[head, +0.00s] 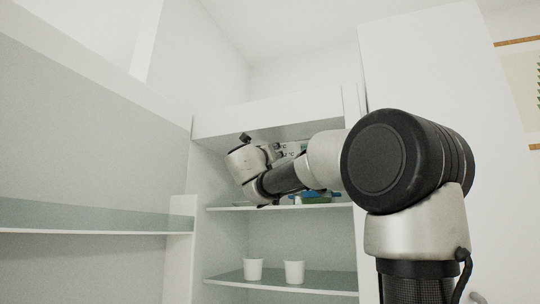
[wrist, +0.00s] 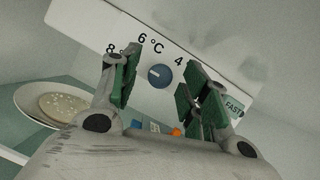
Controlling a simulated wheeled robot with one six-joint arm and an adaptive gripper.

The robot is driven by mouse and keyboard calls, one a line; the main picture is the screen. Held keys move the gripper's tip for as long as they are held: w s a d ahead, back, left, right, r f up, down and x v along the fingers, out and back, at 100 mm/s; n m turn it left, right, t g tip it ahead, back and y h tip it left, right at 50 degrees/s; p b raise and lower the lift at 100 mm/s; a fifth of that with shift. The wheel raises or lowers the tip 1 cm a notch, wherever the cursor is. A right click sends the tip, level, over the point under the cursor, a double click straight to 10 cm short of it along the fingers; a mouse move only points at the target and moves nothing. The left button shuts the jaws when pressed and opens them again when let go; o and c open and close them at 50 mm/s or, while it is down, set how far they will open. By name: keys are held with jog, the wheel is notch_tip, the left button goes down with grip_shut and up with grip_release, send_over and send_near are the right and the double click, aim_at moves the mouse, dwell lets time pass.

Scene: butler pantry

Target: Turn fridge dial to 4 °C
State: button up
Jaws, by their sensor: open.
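The fridge dial (wrist: 160,76) is a small blue-grey round knob on a white control panel (wrist: 95,22), tilted in the wrist view. A pale mark shows on the dial's left part. The labels 8, 6 °C and 4 run around it, with 4 on its right, and a green FAST label lies further right. My gripper (wrist: 163,62) is open, with its green-padded fingers on either side of the dial in the picture; I cannot tell whether they touch it. In the head view my gripper (head: 262,148) is by the panel (head: 283,147), and the dial is hidden.
A plate (wrist: 30,98) of pale food sits on a shelf below the panel, at left in the wrist view. Blue and green items (head: 318,197) lie on the upper shelf (head: 235,208). Two white cups (head: 253,270) (head: 294,272) stand on the lower shelf. The fridge's left wall (head: 198,160) is near my gripper.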

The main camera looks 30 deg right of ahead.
grip_shut()
jog(key=shift+m, duration=0.4)
jog(key=shift+w+a+r+m+g+h, duration=0.1)
jog(key=shift+m+g+h, duration=0.15)
jog(key=shift+m+g, duration=2.8)
jog(key=shift+w+a+r+m+g+h, duration=0.15)
jog(key=shift+m+g, duration=0.4)
jog(key=shift+m, duration=4.95)
jog(key=shift+w+f+m+g+h, duration=0.1)
jog(key=shift+m+g+h, duration=0.2)
jog(key=shift+m+g, duration=2.75)
jog(key=m+t, duration=0.2)
jog(key=shift+m, duration=0.4)
